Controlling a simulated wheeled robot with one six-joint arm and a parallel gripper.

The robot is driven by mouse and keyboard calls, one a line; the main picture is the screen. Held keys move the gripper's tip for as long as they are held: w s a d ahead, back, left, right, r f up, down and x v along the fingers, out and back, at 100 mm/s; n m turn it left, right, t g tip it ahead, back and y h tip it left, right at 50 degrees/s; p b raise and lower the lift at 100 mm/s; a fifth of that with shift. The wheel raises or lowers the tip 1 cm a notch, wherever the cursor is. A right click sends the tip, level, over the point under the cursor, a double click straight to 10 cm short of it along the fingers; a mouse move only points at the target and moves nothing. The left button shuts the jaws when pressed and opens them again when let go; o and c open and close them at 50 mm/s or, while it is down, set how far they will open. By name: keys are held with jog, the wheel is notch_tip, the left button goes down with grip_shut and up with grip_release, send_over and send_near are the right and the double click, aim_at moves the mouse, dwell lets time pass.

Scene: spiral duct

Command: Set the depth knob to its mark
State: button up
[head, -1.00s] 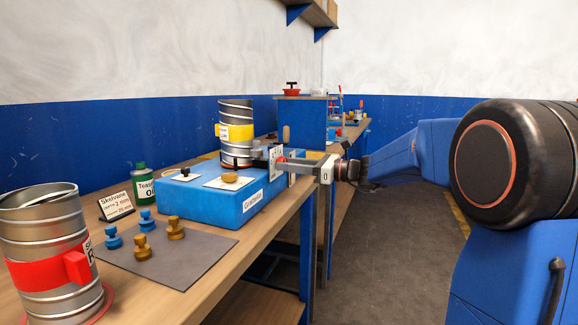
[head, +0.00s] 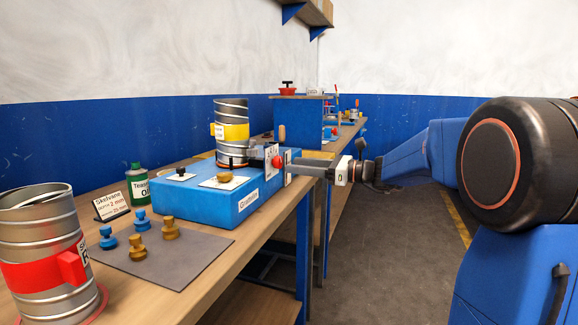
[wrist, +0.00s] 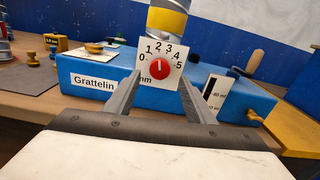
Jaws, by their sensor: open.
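The red depth knob (wrist: 159,69) sits on a white dial plate numbered 0 to 5 with "mm" below, on the blue machine marked "Grattelin" (wrist: 70,75). Its white pointer line stands about upright, near the 2 in the wrist view. The knob also shows in the head view (head: 277,161). My gripper (wrist: 158,84) is open and empty; its two fingers point at the dial from either side, apart from the knob. In the head view my gripper (head: 294,167) is just right of the knob. A card (head: 112,205) reads "Skelvane", with 2 mm and 25 mm lines.
A spiral duct with a yellow band (head: 232,132) stands on the machine. A red-banded duct (head: 40,255) stands front left. A grey mat (head: 180,250) holds several blue and brass pieces. A vertical scale plate (wrist: 213,97) is right of the dial. The aisle floor is free.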

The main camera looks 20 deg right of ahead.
jog(key=v, duration=1.2)
jog(key=shift+s+d, duration=0.1)
jog(key=shift+d, duration=0.05)
jog(key=s+a+f+n+g+h, duration=0.6)
jog(key=s+a+f+n, duration=0.4)
jog(key=s+a+f, duration=0.55)
jog(key=s+d+f+n+h, duration=0.4)
jog(key=s+f+n, duration=0.1)
jog(key=s+n, duration=0.2)
jog(key=s+d+f+n+h, duration=0.4)
jog(key=s+n, duration=0.3)
jog(key=s, duration=0.3)
jog(key=shift+s+f+h, duration=0.3)
jog(key=shift+f, duration=0.3)
